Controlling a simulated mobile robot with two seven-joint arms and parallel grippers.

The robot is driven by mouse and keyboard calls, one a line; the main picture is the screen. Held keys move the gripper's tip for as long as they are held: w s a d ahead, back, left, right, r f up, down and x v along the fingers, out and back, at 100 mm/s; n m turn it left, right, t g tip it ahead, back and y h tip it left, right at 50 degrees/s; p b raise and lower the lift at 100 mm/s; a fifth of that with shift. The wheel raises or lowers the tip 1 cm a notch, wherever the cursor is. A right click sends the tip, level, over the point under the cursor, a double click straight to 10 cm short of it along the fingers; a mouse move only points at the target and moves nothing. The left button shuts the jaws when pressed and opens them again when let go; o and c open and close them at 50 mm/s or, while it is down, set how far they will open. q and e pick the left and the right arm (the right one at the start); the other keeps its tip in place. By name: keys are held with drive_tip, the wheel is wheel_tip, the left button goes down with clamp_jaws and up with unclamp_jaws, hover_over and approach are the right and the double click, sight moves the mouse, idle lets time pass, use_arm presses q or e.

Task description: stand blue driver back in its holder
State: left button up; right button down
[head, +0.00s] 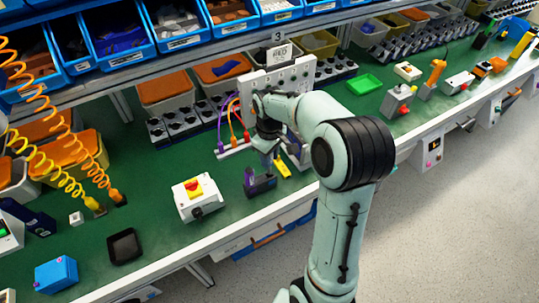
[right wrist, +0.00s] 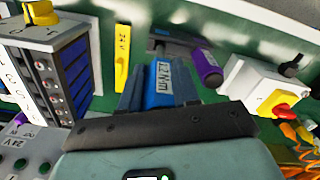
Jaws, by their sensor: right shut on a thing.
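The blue driver (right wrist: 158,88), with a "1.2 N·m" label on its body, is gripped at my right gripper (right wrist: 162,105) in the right wrist view. The gripper is shut on it. In the head view my right gripper (head: 268,142) points down over the bench, and the driver is mostly hidden by it. A dark holder (head: 259,184) stands just below the gripper; it also shows in the right wrist view (right wrist: 180,46), beyond the driver. A purple-ended driver (right wrist: 207,70) is at the holder's side. Whether the blue driver touches the holder cannot be told. My left gripper is not in view.
A white switch box (head: 197,200) with a yellow plate and red knob stands left of the holder. A yellow label strip (head: 283,168) lies close on its right. A white panel (head: 280,83) with cables stands behind.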

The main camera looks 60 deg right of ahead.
sight(270, 173)
drive_tip(key=shift+f+b, duration=2.25)
drive_tip(key=shift+f, duration=1.2)
drive_tip(key=c, duration=0.8)
unclamp_jaws()
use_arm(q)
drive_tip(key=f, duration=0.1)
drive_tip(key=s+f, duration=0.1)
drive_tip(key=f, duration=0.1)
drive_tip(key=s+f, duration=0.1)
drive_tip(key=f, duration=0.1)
use_arm(e)
drive_tip(key=shift+o, duration=0.2)
drive_tip(key=shift+r, duration=0.1)
wheel_tip(270, 173, up, 13)
drive_tip(key=shift+r+p, duration=0.15)
drive_tip(key=shift+p, duration=0.85)
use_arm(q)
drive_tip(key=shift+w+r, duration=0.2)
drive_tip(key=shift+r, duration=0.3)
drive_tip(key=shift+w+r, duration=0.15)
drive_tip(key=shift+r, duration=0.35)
